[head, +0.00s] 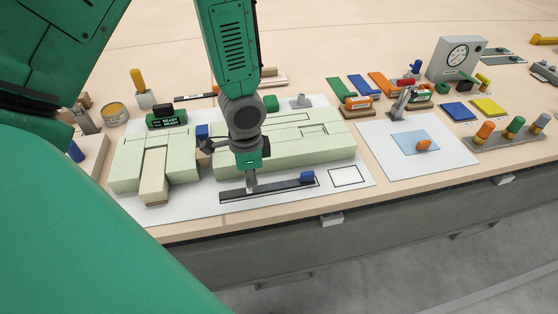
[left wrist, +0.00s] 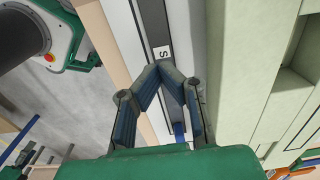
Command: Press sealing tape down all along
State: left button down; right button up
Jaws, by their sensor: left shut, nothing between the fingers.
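A long dark strip of tape (head: 275,188) lies along the front of the white sheet, with a blue block (head: 307,176) at its right end. My right gripper is not in view.
Pale green blocks (head: 310,150) stand right behind the strip. An outlined rectangle (head: 347,176) is bare at its right. A second white sheet (head: 450,158) holds a blue patch (head: 415,142) and an orange piece (head: 423,145). The table's front edge is close to the strip.

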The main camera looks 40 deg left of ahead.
aim_at(252, 192)
pick_arm(q)
jog(key=shift+f+b, duration=0.65)
jog(key=shift+f, duration=0.75)
jog(key=shift+f, duration=0.1)
dwell(0.4)
notch_tip(252, 192, up, 3)
jog(key=p, duration=0.3)
jog(key=shift+p, duration=0.4)
jog(key=shift+s+a+p, duration=0.35)
jog(key=shift+s+a, duration=1.2)
jog(key=shift+s, duration=0.2)
